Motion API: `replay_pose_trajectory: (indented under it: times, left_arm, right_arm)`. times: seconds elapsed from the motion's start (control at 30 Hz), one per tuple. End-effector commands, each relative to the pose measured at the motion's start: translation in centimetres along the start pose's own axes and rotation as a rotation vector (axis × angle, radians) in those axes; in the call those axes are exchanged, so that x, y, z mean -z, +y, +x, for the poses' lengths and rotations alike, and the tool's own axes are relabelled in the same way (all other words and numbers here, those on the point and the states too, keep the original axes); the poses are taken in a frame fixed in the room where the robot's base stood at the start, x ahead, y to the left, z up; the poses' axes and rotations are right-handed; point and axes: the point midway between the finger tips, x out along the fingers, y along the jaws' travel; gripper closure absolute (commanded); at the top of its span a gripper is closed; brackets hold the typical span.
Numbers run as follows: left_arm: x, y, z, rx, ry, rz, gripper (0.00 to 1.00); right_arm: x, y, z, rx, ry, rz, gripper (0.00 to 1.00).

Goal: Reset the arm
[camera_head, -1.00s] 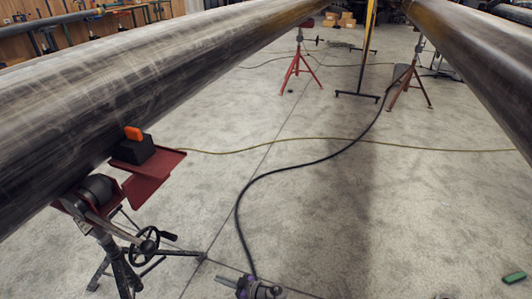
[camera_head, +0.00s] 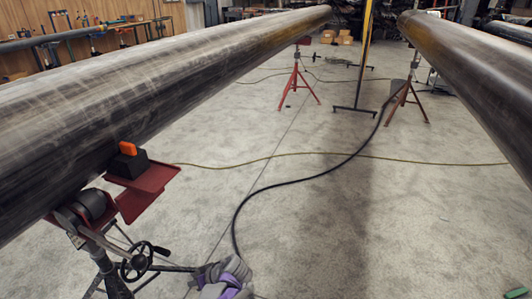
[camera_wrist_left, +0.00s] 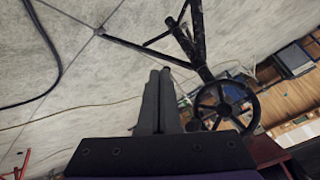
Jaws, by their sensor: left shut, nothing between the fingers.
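My left gripper (camera_wrist_left: 159,75) shows in the left wrist view with its dark fingers together and nothing between them. In the head view the grey and purple end of my left arm (camera_head: 226,280) is at the bottom edge, to the right of the pipe stand; its fingers are hard to make out there. The stand's handwheel (camera_wrist_left: 224,104) is to the right of the fingers in the wrist view, apart from them in the picture. My right gripper does not show in either view.
A long steel pipe (camera_head: 170,85) rests on the left stand with a handwheel (camera_head: 136,261). A black block with an orange top (camera_head: 128,149) sits on a red plate beside the pipe. Another pipe (camera_head: 470,60) runs along the right. A black cable (camera_head: 290,181) crosses open floor.

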Motion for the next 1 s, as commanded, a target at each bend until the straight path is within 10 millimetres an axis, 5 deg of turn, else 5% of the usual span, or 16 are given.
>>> replay_pose_trajectory:
  times: [0.27,0.5,1.0]
  left_arm:
    - [-2.6,-7.6,-6.1,-0.194,-0.143,0.186,1.0]
    - [-7.3,-12.7,-10.8,-0.392,-0.196,0.316,1.0]
    - [-16.5,-17.2,-15.8,-0.686,-0.147,0.451,1.0]
  right_arm:
    - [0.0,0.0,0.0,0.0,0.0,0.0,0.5]
    - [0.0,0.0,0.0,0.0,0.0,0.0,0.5]
    - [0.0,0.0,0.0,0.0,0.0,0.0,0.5]
